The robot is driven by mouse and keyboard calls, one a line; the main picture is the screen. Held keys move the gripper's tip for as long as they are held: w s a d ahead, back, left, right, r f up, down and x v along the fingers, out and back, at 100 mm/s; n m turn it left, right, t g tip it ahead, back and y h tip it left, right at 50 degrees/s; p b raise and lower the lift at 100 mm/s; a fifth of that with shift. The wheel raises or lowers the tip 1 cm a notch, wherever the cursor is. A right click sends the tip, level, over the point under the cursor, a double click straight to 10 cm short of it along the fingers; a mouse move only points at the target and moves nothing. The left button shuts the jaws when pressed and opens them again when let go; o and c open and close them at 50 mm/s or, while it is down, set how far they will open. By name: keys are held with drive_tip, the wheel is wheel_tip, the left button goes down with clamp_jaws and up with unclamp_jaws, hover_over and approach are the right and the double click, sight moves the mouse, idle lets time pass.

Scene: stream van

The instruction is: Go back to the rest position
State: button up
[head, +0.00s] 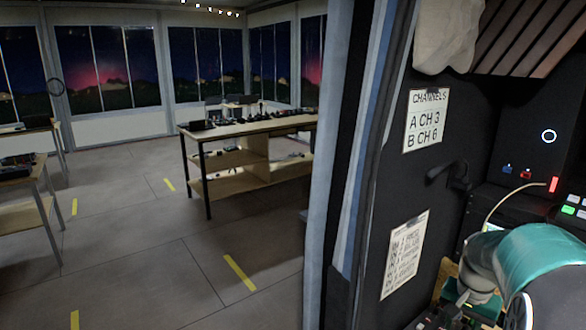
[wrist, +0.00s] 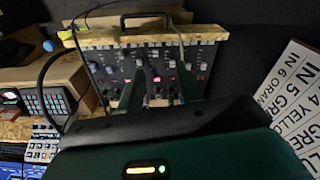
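My gripper (wrist: 159,84) shows in the wrist view with its two dark green fingers apart and nothing visible between them. It points at a panel of knobs (wrist: 205,58) in a wooden frame with a black handle on top. I cannot tell whether the fingertips touch the panel. In the head view my teal and grey arm is at the lower right, close to the black equipment wall; the fingers do not show clearly there.
A black cable (wrist: 46,72) loops left of the panel. A keypad unit (wrist: 43,102) and a small mixer (wrist: 45,140) stand left; a cue sheet (wrist: 290,100) is right. In the head view, a channels sign (head: 426,120) hangs beside a curtain (head: 335,150); open floor (head: 150,255) and a workbench (head: 250,126) lie left.

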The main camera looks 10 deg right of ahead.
drive_tip(key=w+a+r+n+t, duration=0.1)
drive_tip(key=a+r+n, duration=0.25)
drive_tip(key=a, duration=0.45)
drive_tip(key=a+r+n+t, duration=0.15)
drive_tip(key=a+r, duration=0.25)
drive_tip(key=a, duration=0.5)
drive_tip(key=s+a+r+n+t, duration=0.1)
drive_tip(key=s+a+n, duration=0.2)
drive_tip(key=a, duration=0.4)
drive_tip(key=s+a+r+n+t, duration=0.1)
drive_tip(key=s+a+n, duration=0.2)
drive_tip(key=s+a, duration=0.2)
drive_tip(key=a, duration=0.3)
drive_tip(key=shift+y, duration=0.4)
